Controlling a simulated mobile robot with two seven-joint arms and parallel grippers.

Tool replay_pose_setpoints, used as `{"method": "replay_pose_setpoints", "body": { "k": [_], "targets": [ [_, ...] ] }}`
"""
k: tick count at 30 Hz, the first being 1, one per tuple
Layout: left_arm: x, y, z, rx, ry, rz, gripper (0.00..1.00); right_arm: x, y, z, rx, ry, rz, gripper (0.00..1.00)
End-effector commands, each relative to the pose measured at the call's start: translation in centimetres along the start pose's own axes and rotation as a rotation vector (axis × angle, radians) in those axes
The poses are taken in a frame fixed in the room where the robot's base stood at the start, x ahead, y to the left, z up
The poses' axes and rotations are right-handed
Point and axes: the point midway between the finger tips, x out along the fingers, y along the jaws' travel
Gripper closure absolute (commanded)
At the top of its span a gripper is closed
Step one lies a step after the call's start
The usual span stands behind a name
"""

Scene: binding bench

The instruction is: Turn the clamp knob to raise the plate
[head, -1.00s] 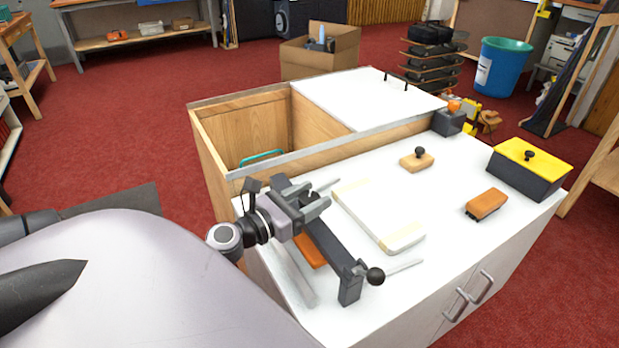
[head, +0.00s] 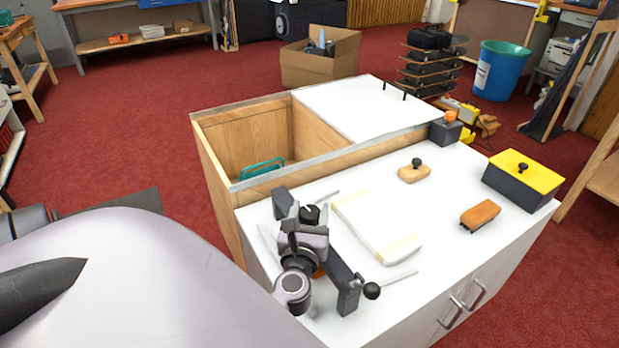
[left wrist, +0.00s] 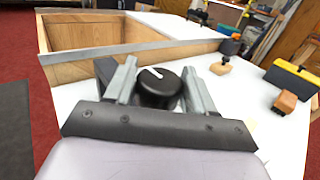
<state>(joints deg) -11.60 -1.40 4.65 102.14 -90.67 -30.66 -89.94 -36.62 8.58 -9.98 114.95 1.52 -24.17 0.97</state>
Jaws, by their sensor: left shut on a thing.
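The clamp knob (head: 310,215) is a round black knob with a white pointer line on top. It stands near the far end of the dark clamp bar (head: 343,271) on the white bench top. My left gripper (head: 309,214) is shut on it, one finger on each side. In the left wrist view the knob (left wrist: 157,89) sits between the two grey fingers, its white line towards the upper part of its top. I cannot tell which part is the plate; the gripper hides the middle of the clamp. My right gripper is not in view.
A pale slab with cream ends (head: 376,229) lies right of the clamp. A wooden block with a black knob (head: 414,173), an orange-brown block (head: 480,214) and a yellow-lidded box (head: 523,172) stand further right.

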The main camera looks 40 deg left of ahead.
Motion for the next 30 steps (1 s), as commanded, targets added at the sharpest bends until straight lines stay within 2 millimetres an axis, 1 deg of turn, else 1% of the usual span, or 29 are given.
{"method": "replay_pose_setpoints", "body": {
  "k": [1, 9, 20, 21, 22, 23, 30],
  "targets": [
    [-0.36, -0.22, -1.12, 0.0, 0.024, 0.01, 0.76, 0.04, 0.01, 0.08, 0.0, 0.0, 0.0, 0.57],
    [-0.33, -0.16, -1.13, 0.0, 0.025, 0.058, 0.76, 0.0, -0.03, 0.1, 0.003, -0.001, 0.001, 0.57],
    [-0.3, -0.12, -1.13, -0.001, 0.024, 0.062, 0.76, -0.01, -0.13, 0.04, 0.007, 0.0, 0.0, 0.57],
    [-0.3, -0.12, -1.13, -0.001, 0.024, 0.062, 0.42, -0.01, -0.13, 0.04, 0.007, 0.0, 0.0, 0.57],
    [-0.29, -0.11, -1.11, 0.0, 0.024, 0.062, 0.33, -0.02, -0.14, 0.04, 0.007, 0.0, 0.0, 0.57],
    [-0.27, -0.1, -1.09, 0.0, 0.023, 0.062, 0.26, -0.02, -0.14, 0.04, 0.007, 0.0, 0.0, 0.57],
    [-0.11, -0.02, -0.69, 0.001, 0.014, 0.065, 0.26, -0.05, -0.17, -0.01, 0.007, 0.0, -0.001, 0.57]
  ]
}}
